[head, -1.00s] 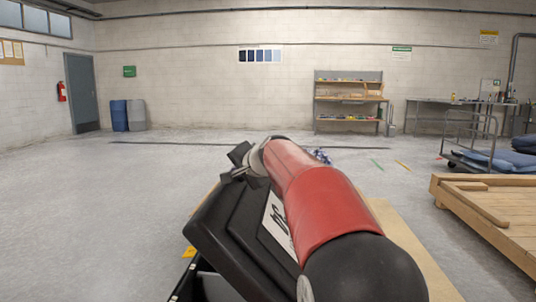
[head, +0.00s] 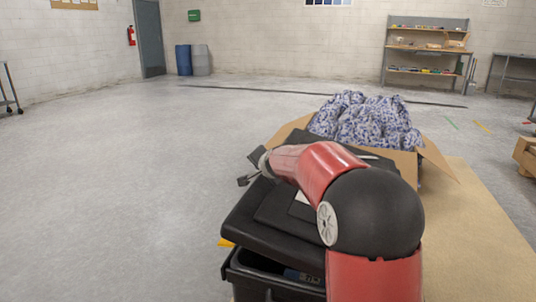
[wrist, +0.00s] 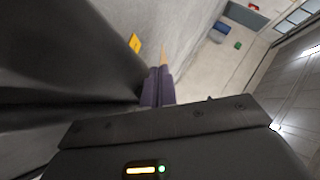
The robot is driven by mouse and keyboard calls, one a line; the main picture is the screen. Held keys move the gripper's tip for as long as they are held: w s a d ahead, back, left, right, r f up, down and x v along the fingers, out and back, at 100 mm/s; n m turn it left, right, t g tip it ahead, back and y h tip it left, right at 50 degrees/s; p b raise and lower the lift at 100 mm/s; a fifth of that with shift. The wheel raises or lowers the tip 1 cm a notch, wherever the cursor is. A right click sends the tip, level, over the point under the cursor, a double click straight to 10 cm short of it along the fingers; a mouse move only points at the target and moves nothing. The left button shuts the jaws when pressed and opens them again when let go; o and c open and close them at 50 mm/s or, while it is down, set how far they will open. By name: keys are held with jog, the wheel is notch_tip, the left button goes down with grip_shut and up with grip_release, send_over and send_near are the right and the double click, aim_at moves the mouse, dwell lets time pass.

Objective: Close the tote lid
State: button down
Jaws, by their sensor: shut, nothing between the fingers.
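The black tote (head: 262,287) stands at the bottom of the head view. Its black lid (head: 258,238) sits tilted over it, with a dark gap at the near side that shows a little of the contents. My red and black arm reaches across the lid and hides much of its right part. My gripper (head: 243,181) is at the lid's far left edge, shut and empty. In the wrist view my gripper (wrist: 158,88) points down past a dark surface at left, likely the lid or tote. Whether the fingers touch the lid cannot be told.
An open cardboard box (head: 437,160) with blue-and-white patterned material (head: 365,122) stands behind the tote. A tan board or mat (head: 470,235) lies to the right. The floor at left is clear.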

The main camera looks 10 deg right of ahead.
aim_at(257, 194)
notch_tip(257, 194, down, 11)
jog(key=w+a+g, duration=0.1)
jog(key=a, duration=0.1)
jog(key=shift+w+a+n+h, duration=0.2)
jog(key=shift+n+h, duration=0.1)
jog(key=shift+h, duration=0.1)
jog(key=shift+f, duration=0.15)
jog(key=shift+s, duration=0.15)
